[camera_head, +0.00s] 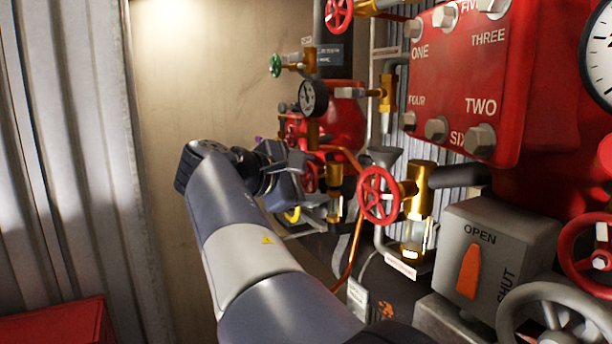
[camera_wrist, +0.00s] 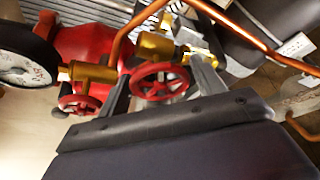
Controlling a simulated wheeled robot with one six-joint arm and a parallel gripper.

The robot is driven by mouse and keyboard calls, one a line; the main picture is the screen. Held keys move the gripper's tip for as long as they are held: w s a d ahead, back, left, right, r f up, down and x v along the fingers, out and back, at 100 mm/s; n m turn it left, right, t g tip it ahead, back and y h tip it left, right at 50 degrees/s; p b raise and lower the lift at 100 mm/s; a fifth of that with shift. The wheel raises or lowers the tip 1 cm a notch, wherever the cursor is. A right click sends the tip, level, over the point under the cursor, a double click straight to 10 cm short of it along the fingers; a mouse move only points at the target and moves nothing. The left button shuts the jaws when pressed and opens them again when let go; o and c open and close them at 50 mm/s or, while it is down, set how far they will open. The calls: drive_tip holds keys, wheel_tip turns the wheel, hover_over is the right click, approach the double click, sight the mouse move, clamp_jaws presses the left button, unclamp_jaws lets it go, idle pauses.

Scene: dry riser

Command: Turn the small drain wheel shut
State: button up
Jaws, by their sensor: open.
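A small red handwheel (camera_wrist: 160,70) on a brass valve lies between my fingers in the wrist view. No label on it is readable, so I cannot tell for sure that it is the drain wheel. My gripper (camera_wrist: 161,78) is open, with one grey finger on each side of this wheel; contact cannot be told. In the head view my gripper (camera_head: 300,183) is at the far pipework, and a red wheel (camera_head: 312,178) shows partly hidden behind it. A second small red wheel (camera_wrist: 80,104) on a brass valve sits left of my fingers in the wrist view.
A copper pipe (camera_wrist: 130,30) runs close past the fingers. A gauge (camera_head: 313,97) stands above my gripper. A larger red wheel (camera_head: 379,195) on a brass valve and a grey OPEN/SHUT box (camera_head: 495,250) are to the right. The wall at left is clear.

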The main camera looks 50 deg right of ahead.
drive_tip(key=c, duration=0.7)
drive_tip(key=shift+f+m+b, duration=0.2)
drive_tip(key=shift+m+b, duration=0.1)
drive_tip(key=shift+b, duration=0.55)
drive_tip(key=shift+r+m+t+h, duration=0.15)
drive_tip(key=shift+m+t+h, duration=0.15)
drive_tip(key=o, duration=0.7)
drive_tip(key=b+v, duration=0.2)
drive_tip(key=v, duration=0.9)
